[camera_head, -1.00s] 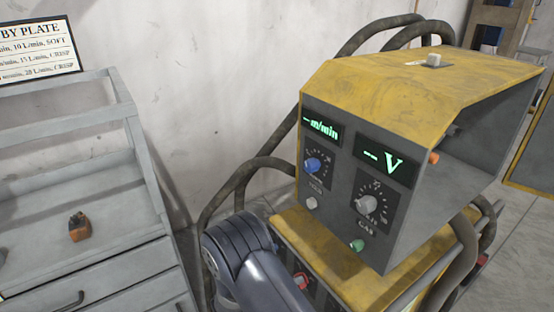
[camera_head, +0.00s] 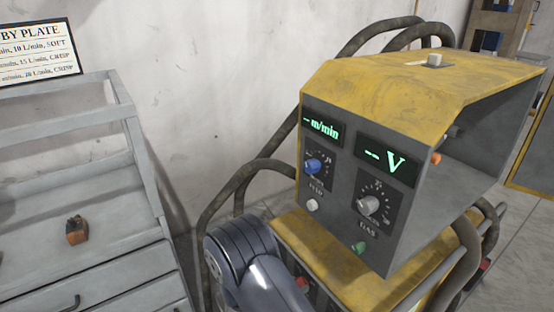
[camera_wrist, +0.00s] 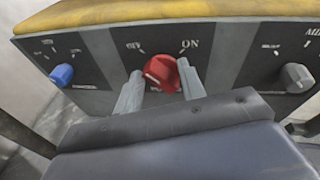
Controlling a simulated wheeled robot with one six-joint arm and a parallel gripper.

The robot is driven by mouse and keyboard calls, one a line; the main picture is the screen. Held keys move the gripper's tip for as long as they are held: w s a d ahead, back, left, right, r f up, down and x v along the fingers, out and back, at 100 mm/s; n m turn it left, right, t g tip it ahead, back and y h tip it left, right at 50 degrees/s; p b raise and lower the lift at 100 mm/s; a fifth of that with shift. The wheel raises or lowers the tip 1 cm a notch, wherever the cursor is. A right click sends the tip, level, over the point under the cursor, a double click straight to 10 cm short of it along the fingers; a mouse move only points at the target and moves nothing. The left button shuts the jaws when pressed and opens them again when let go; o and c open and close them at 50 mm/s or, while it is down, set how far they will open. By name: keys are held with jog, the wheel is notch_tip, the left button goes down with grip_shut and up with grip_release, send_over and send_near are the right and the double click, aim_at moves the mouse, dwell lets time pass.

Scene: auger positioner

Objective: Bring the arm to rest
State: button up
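My gripper (camera_wrist: 160,70) shows in the wrist view with one grey finger on each side of a red knob (camera_wrist: 160,73). The fingers are apart and very close to the knob's sides; I cannot tell if they touch it. The knob is on a dark panel (camera_wrist: 215,55), between two labels, the right one reading ON. In the head view my dark grey arm (camera_head: 245,262) reaches down at the front of the yellow machine (camera_head: 310,240). Its fingers are hidden there, and a bit of red (camera_head: 302,282) shows beside the arm.
The wrist view shows a blue knob (camera_wrist: 62,74) left and a grey knob (camera_wrist: 297,78) right. A grey cabinet (camera_head: 100,215) stands left.

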jog(key=shift+s+m, duration=0.1)
jog(key=shift+m, duration=0.4)
jog(key=shift+t, duration=0.3)
